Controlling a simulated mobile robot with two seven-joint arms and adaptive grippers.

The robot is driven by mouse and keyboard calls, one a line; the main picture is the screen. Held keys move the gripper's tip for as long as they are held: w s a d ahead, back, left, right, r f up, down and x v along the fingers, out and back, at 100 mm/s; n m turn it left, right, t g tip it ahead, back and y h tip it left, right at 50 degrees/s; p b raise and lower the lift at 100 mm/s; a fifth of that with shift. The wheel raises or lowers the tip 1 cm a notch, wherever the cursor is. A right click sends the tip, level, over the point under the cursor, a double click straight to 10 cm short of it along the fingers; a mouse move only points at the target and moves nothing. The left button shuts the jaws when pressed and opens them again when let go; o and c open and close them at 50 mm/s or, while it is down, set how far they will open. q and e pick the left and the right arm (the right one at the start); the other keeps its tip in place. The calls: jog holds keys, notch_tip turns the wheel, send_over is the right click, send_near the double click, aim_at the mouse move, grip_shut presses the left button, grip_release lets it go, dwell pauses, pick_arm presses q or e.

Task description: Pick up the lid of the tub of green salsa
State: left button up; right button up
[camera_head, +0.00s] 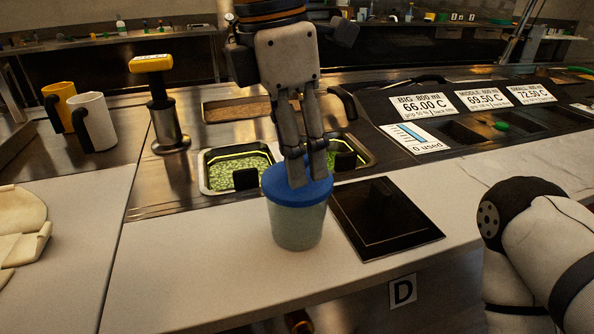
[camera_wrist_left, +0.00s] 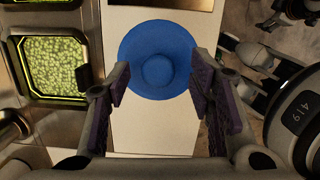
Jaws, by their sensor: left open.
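The tub (camera_head: 297,228) of green salsa stands upright on the pale counter, its blue lid (camera_head: 278,187) on top. In the left wrist view the lid (camera_wrist_left: 135,50) is a round disc with a raised knob (camera_wrist_left: 158,71) in its middle. My left gripper (camera_head: 308,172) points down over the lid. In the wrist view its open fingers (camera_wrist_left: 160,85) reach toward the near part of the lid, one on each side, with nothing between them held. Contact with the lid cannot be told. My right arm shows at the right; its gripper cannot be made out clearly.
A dark flat plate with a handle (camera_head: 382,212) lies close right of the tub. Wells of chopped green filling (camera_head: 238,172) are sunk behind it. Two mugs (camera_head: 92,122) and a yellow-handled press (camera_head: 165,110) stand left. The counter (camera_head: 190,265) left of the tub is clear.

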pick_arm(q)
jog(key=shift+w+f, duration=0.1)
jog(key=shift+f, duration=0.3)
jog(key=c, duration=0.9)
jog(key=shift+r, duration=0.1)
